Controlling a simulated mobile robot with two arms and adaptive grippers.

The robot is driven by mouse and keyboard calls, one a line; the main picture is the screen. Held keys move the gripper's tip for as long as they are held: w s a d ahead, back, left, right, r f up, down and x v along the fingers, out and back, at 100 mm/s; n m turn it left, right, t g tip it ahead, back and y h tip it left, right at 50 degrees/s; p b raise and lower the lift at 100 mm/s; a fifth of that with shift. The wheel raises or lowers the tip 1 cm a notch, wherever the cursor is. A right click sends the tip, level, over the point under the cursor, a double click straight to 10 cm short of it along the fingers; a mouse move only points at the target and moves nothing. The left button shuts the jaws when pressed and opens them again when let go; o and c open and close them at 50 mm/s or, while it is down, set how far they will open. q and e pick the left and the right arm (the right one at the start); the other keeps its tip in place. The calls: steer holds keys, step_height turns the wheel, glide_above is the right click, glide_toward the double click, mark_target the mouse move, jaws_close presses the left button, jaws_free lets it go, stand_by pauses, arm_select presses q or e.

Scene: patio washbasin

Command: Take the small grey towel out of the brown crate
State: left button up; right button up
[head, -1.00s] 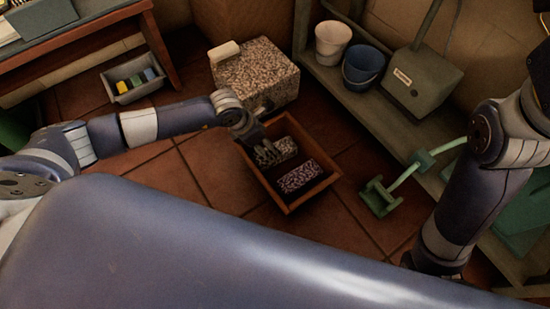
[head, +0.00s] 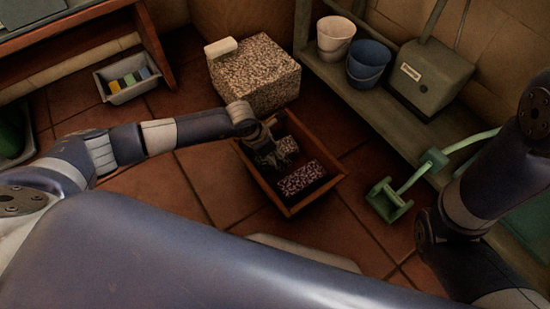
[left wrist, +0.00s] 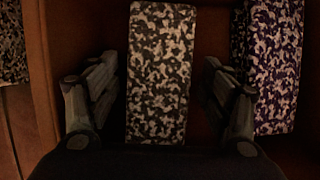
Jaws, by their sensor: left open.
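The brown crate (head: 322,192) stands on the tiled floor; its wall also shows in the left wrist view (left wrist: 41,70). Inside lies the small grey towel (head: 289,145), a patterned grey-and-black block, partly hidden by my gripper in the head view. In the left wrist view the grey towel (left wrist: 160,75) lies between my left gripper's (left wrist: 160,92) open fingers, one on each side, with small gaps visible. My left gripper (head: 266,157) reaches down into the crate. A purple-and-white patterned towel (head: 302,179) lies beside the grey one. My right gripper is out of view.
A green stand (head: 389,200) is to the right. A low shelf holds a white bucket (head: 336,38) and a blue bucket (head: 367,67). A grey bin (head: 128,86) sits at left.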

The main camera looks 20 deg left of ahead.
arm_select(q)
steer(key=c, duration=1.3)
steer(key=shift+o, duration=0.2)
steer(key=shift+r, duration=0.1)
